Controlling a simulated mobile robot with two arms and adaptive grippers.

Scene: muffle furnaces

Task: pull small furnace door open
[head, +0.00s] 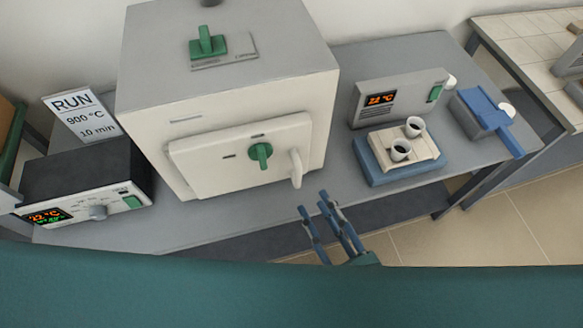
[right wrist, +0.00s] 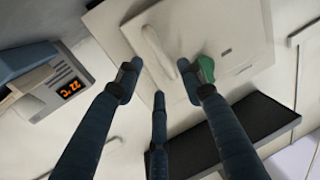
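A white box furnace (head: 235,105) stands on the grey bench, its front door (head: 215,155) shut. The door carries a green knob (head: 260,153) and a pale upright handle (head: 296,168) near its right edge. My right gripper (head: 314,204) is open and empty, in front of and below the handle, with a gap in between. In the right wrist view the spread fingers (right wrist: 162,84) point at the door, and the handle (right wrist: 160,50) shows between and beyond the fingertips. The green knob (right wrist: 206,68) is partly behind one finger. My left gripper is not in view.
Left of the furnace are a dark control unit (head: 85,180) and a RUN 900 °C sign (head: 80,116). To the right are a grey unit reading 22 °C (head: 405,88), two cups on a tile over a blue block (head: 375,172), and a blue tool (head: 485,110).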

